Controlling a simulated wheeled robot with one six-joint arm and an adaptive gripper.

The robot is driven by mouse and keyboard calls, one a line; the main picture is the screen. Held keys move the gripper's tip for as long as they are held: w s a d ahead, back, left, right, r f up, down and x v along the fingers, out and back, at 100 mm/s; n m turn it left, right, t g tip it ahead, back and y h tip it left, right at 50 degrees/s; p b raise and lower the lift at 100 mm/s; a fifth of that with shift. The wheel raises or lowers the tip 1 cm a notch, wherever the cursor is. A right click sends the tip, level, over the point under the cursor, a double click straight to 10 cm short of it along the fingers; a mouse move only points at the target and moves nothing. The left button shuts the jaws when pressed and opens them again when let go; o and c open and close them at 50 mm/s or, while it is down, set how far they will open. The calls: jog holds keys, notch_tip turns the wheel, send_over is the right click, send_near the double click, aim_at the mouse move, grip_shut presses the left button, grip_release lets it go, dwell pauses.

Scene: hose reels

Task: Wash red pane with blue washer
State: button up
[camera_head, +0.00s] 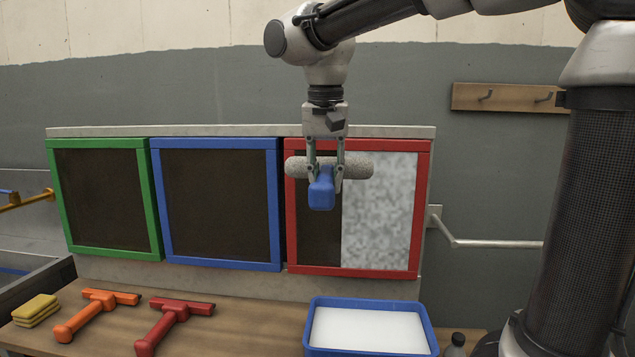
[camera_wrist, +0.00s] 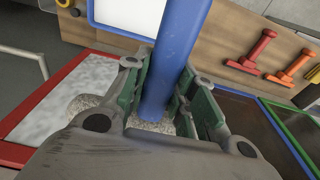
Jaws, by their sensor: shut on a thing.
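The red-framed pane (camera_head: 425,210) is at the right of a row of three panes. Its left part is dark, and its right part is covered in a mottled whitish layer (camera_head: 380,220). My gripper (camera_head: 325,178) is shut on the blue handle of the washer (camera_head: 321,194), in front of the pane's upper middle. The washer's grey fuzzy roller (camera_head: 356,166) lies level across the pane; I cannot tell whether it touches. In the wrist view the blue handle (camera_wrist: 176,55) sits between my fingers, and the roller (camera_wrist: 85,103) is partly hidden by my gripper.
Blue-framed (camera_head: 220,264) and green-framed (camera_head: 110,252) dark panes stand left. On the wooden bench (camera_head: 235,315) are a blue tub of white liquid (camera_head: 370,349), a red squeegee (camera_head: 165,322), an orange squeegee (camera_head: 90,311), yellow sponges (camera_head: 36,308) and a dark bottle (camera_head: 456,345).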

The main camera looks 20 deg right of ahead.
aim_at(330, 158)
jog(key=shift+w+d, duration=0.4)
jog(key=shift+w, duration=0.4)
jog(key=shift+w+d, duration=0.35)
jog(key=shift+w, duration=0.5)
jog(key=shift+w+d, duration=0.4)
jog(key=shift+w, duration=0.4)
jog(key=shift+w+d, duration=0.3)
jog(key=shift+w, duration=0.4)
jog(key=shift+f, duration=0.1)
notch_tip(330, 158, down, 27)
jog(key=shift+f, duration=0.2)
dwell(2.4)
jog(key=s+a, duration=0.2)
jog(key=s, duration=0.4)
jog(key=shift+s+a, duration=0.25)
jog(key=shift+a, duration=0.1)
